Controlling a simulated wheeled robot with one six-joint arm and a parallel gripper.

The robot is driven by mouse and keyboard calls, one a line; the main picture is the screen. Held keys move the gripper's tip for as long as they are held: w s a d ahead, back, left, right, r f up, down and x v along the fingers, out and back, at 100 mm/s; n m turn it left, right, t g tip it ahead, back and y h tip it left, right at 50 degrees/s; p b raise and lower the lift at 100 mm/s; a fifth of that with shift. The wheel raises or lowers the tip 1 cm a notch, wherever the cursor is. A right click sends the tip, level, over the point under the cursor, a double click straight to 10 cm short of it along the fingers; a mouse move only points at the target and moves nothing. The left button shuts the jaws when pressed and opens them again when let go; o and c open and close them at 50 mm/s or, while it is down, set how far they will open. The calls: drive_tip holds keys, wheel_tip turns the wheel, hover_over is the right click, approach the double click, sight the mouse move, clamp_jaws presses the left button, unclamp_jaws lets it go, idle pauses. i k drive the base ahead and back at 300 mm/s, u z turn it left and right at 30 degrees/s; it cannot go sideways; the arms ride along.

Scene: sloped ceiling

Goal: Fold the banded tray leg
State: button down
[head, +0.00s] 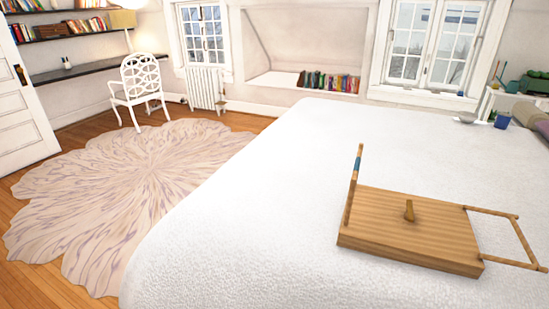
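A wooden tray (385,233) lies on the white bed at the right of the head view. A small wooden knob (409,211) stands up from the middle of its board. At its left end the banded leg (353,190) stands upright, with a blue band near its upper part. At its right end another leg frame (520,241) lies spread out flat, reaching over the bed. I see the upright leg nearly edge-on, so its full shape is hard to tell. My gripper is not in view.
The white bed (250,215) fills the middle and right, with bare cover around the tray. A blue cup (502,120) and a pale bowl (465,118) are at its far right. A round rug (130,185) and a white chair (139,88) are at left.

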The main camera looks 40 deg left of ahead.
sight(352, 184)
drive_tip(key=u, duration=0.6)
drive_tip(key=i, duration=0.7)
drive_tip(key=u, duration=0.4)
drive_tip(key=k, duration=0.5)
drive_tip(key=z, duration=0.65)
drive_tip(key=i, duration=0.75)
drive_tip(key=u, duration=0.8)
